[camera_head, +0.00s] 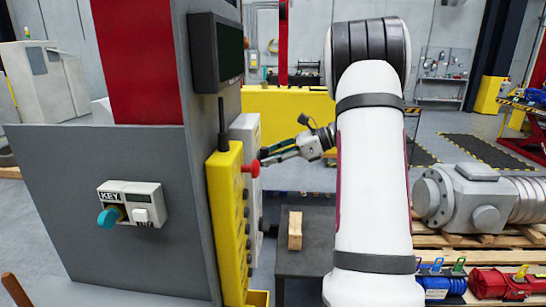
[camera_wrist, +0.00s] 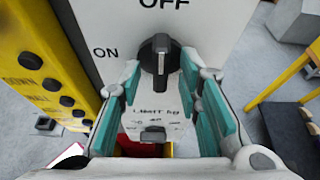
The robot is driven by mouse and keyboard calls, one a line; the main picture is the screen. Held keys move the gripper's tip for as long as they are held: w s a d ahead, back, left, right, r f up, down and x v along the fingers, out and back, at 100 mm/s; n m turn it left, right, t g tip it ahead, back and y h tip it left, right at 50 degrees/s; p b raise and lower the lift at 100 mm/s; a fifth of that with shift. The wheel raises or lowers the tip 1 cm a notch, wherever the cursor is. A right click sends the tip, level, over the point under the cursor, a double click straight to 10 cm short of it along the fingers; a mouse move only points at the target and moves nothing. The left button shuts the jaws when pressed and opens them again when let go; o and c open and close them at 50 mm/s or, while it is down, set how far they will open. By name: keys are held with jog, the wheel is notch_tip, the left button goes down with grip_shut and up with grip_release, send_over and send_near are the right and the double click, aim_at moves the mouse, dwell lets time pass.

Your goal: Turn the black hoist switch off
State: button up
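The black hoist switch (camera_wrist: 160,58) is a knob on a pale panel (camera_wrist: 215,30) in the wrist view. "OFF" is printed above it and "ON" to its left. Its raised grip looks upright in the picture, in line with "OFF". My gripper (camera_wrist: 160,76) is open, with its teal fingers spread left and right of the knob's lower part. I cannot tell whether either finger touches it. In the head view my gripper (camera_head: 264,154) is at the pale box (camera_head: 246,130), and the knob is hidden there.
A yellow button box (camera_head: 226,215) with a red button (camera_head: 251,168) stands close left of my gripper. A smaller black control (camera_wrist: 152,134) sits below the knob. A grey key panel (camera_head: 100,240) stands at left. A dark table with a wooden block (camera_head: 295,230) is below.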

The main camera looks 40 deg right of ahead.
jog(key=shift+s+d+r, duration=0.1)
jog(key=v, duration=1.1)
jog(key=shift+s+d, duration=0.2)
jog(key=shift+s, duration=0.15)
jog(key=shift+r, duration=0.15)
